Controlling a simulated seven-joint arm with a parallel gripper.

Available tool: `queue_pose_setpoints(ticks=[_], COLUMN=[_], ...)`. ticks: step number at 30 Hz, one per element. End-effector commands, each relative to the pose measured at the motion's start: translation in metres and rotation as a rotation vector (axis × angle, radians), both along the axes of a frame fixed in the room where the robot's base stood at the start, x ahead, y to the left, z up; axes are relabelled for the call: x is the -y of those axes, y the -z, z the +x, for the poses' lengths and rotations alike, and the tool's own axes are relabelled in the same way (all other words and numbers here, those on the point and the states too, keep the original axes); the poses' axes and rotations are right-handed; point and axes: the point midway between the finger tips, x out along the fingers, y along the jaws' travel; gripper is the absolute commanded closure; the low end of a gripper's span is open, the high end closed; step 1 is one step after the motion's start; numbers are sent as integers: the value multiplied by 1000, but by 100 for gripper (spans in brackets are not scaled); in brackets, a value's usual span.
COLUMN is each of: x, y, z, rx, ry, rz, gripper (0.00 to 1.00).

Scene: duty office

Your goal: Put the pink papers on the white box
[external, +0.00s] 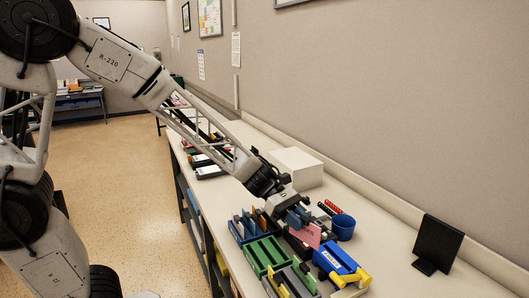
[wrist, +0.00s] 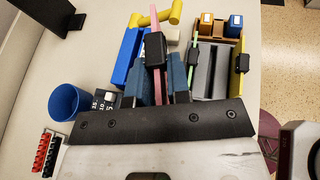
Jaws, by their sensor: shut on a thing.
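The pink papers (external: 307,235) hang below my gripper (external: 299,217) in the external view, over or just above a dark holder among the desk trays. In the wrist view the pink papers (wrist: 156,47) show edge-on with a black binder clip on them. They stand between the two blue fingers of my gripper (wrist: 161,78), which are shut on them. I cannot tell whether their lower edge is clear of the holder. The white box (external: 297,166) sits on the counter by the wall, behind my gripper. I cannot make it out in the wrist view.
A blue cup (external: 343,227) stands right of my gripper. A black stand (external: 437,245) is further right. Bare counter lies between it and the cup.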

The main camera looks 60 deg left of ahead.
Motion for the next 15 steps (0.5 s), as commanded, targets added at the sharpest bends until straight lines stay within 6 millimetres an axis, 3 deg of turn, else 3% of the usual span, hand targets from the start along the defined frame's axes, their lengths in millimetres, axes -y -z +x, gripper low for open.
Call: queue_pose_setpoints(ticks=[6,15], x=[-57,-146], y=[-9,-23], z=[46,95], rx=[1,2], ry=[-222,-529], rz=[-1,0], gripper=[100,100])
